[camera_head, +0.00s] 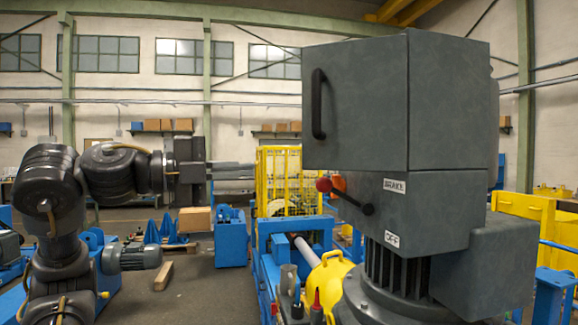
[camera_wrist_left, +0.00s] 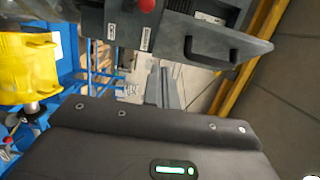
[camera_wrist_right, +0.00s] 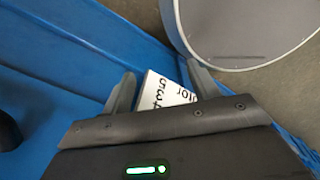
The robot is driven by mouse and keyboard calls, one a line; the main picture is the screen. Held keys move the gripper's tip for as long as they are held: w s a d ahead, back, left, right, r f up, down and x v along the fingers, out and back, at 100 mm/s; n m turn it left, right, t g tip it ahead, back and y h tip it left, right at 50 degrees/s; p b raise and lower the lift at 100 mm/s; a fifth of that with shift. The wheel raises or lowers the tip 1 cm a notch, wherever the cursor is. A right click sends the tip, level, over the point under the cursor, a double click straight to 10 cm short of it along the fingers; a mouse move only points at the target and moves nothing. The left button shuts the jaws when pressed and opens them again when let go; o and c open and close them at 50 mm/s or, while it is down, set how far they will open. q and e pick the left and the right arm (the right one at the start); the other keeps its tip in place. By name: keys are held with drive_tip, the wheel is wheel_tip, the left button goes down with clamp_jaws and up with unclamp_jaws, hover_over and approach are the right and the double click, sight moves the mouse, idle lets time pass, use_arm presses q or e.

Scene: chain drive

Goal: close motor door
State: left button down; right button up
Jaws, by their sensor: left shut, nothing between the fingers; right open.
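The grey motor housing (camera_head: 450,100) stands at the right of the head view. Its door (camera_head: 365,120) has a black handle (camera_head: 318,103) at its left side. The handle also shows in the left wrist view (camera_wrist_left: 189,47). I cannot tell whether the door is fully shut. My left gripper (camera_head: 250,170) is shut and empty, left of the housing and lower than the handle, apart from both. Its fingers show in the left wrist view (camera_wrist_left: 163,75). My right gripper (camera_wrist_right: 163,85) is open over a blue surface with a white printed label (camera_wrist_right: 165,92) between its fingers.
A brake lever with a red knob (camera_head: 323,185) juts out below the door. A yellow part (camera_head: 328,275) and blue frame (camera_head: 270,270) lie below. A yellow mesh guard (camera_head: 280,185) stands behind. There is free air between my left gripper and the housing.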

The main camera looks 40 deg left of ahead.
use_arm(q)
drive_tip(key=p, duration=0.4)
approach(315, 166)
drive_tip(key=w+d, duration=0.2)
drive_tip(key=d, duration=0.2)
drive_tip(key=shift+w+a+p, duration=0.25)
drive_tip(key=shift+w+a, duration=0.25)
drive_tip(key=shift+w, duration=0.35)
drive_tip(key=shift+w+a+p, duration=0.25)
drive_tip(key=shift+w+a, duration=0.2)
drive_tip(key=shift+w, duration=0.4)
drive_tip(key=shift+d, duration=0.15)
